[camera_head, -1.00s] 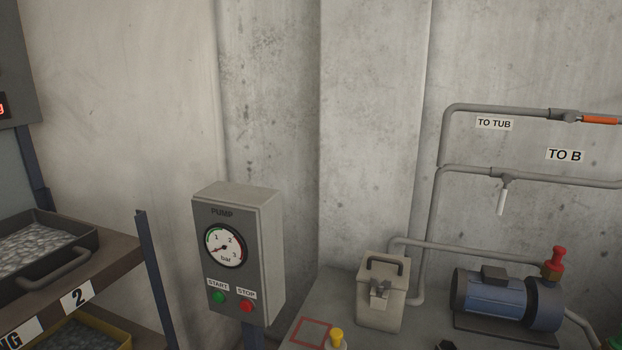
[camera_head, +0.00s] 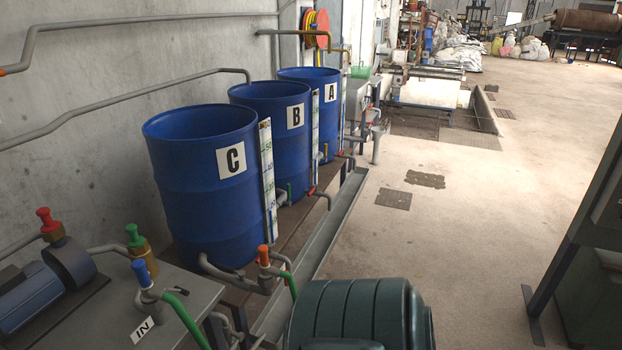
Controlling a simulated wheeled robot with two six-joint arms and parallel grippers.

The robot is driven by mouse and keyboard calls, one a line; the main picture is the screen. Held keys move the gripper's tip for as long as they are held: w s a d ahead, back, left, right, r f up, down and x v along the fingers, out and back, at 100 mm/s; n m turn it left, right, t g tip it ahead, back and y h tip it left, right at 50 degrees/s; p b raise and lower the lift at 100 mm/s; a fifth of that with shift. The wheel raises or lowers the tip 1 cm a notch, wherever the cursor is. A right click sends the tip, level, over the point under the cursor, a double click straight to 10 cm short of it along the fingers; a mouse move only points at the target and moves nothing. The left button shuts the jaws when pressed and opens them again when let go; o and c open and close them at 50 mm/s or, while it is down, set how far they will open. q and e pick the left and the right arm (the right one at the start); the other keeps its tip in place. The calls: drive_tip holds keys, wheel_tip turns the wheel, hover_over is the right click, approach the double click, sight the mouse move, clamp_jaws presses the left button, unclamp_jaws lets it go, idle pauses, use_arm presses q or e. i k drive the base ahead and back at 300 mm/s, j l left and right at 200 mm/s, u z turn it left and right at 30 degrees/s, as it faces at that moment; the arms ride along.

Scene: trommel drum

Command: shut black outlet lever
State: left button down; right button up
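I cannot make out a black outlet lever in the head view. The coloured valve handles that show are a red one (camera_head: 45,218), a green one (camera_head: 133,236) and a blue one (camera_head: 140,272) at the lower left, and an orange one (camera_head: 263,255) in front of drum C. Neither of my grippers is in view.
Blue drums C (camera_head: 195,205), B (camera_head: 265,125) and A (camera_head: 320,95) stand along the wall. A blue pump (camera_head: 30,293) sits on the grey bench at left. A dark green ribbed body (camera_head: 360,305) fills the bottom middle. Open floor (camera_head: 460,230) lies right.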

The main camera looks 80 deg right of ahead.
sight(225, 268)
drive_tip(key=z, duration=1.7)
